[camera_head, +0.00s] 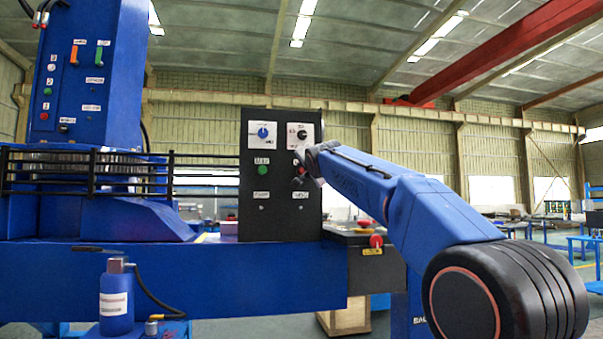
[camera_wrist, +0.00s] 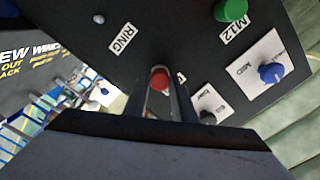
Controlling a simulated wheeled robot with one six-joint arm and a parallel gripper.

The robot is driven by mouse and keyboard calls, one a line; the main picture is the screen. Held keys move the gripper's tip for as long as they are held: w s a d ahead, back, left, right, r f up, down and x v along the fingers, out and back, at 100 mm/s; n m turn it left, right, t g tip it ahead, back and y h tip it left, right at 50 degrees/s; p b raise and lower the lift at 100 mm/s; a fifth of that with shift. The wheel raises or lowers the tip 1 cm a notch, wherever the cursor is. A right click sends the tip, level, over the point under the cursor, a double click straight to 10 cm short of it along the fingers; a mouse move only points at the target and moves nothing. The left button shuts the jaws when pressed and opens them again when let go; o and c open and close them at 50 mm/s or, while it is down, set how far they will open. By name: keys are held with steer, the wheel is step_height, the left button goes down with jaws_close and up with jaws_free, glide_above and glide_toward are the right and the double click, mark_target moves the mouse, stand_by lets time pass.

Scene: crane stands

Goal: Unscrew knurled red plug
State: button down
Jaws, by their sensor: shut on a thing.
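The knurled red plug (camera_wrist: 160,76) sits on the black control panel (camera_wrist: 150,45) in the wrist view, between the fingertips of my gripper (camera_wrist: 161,90). The fingers are shut on it. In the head view the black panel (camera_head: 258,215) stands upright, and my gripper (camera_head: 305,168) reaches its right side from the right. Only a small bit of red shows there; my gripper covers most of it. I cannot make out the knurling or any thread.
The panel also carries a green button (camera_head: 263,170), a blue knob (camera_head: 263,132) and a black knob (camera_head: 302,134). A red mushroom button (camera_head: 376,241) sits below right. A black railing (camera_head: 200,170) runs left of the panel. A blue bottle (camera_head: 116,300) stands in front.

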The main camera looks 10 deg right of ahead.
steer(key=n, duration=0.4)
stand_by(0.3)
steer(key=n, duration=0.4)
steer(key=shift+s, duration=0.15)
steer(key=shift+s, duration=0.1)
steer(key=shift+s, duration=1.8)
